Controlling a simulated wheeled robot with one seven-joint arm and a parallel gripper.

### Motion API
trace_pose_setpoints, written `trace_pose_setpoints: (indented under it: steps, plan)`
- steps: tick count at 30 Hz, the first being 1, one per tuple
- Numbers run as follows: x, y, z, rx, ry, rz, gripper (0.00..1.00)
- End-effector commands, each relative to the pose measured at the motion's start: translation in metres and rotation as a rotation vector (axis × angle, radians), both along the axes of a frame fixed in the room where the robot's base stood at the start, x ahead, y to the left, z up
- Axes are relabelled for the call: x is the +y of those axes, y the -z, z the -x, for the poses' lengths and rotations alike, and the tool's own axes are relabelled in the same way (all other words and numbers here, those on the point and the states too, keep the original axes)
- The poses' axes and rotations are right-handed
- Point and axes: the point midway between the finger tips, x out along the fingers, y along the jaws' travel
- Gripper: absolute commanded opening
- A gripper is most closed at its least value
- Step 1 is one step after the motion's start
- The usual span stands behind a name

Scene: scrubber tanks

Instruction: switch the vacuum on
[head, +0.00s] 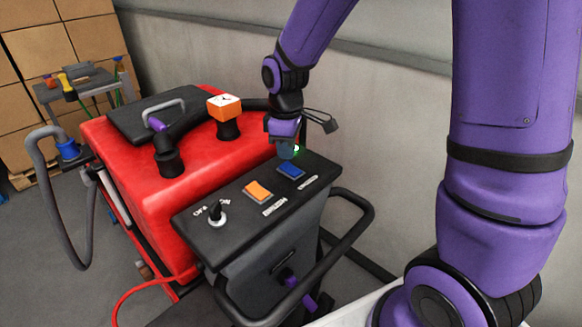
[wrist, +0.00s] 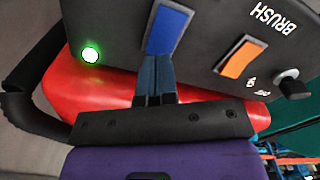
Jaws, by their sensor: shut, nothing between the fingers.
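The control panel (head: 240,205) of a red scrubber carries a blue rocker switch (head: 291,169) and, left of it, an orange rocker switch (head: 257,191). The label by the blue switch is too small to read. A small green lamp (head: 296,148) glows beyond the blue switch. My gripper (head: 287,154) is shut and empty, just above the panel's far edge. In the wrist view my fingertips (wrist: 156,60) are together at the near end of the blue switch (wrist: 166,30); I cannot tell whether they touch it. The green lamp (wrist: 90,54) is lit left of them.
A black key-like knob (head: 216,214) with an off/on label sits at the panel's left. The orange switch, marked BRUSH (wrist: 238,60), is close right in the wrist view. A black handlebar (head: 345,240) loops around the panel. A grey wall (head: 400,110) stands behind.

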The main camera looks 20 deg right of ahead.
Motion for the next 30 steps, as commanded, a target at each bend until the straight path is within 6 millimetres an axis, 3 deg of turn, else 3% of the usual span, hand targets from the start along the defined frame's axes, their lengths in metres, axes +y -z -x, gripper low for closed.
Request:
trace_pose_setpoints:
  steps: [30]
  plan:
    - [0.0, 0.01, 0.0, 0.001, 0.0, 0.001, 0.0]
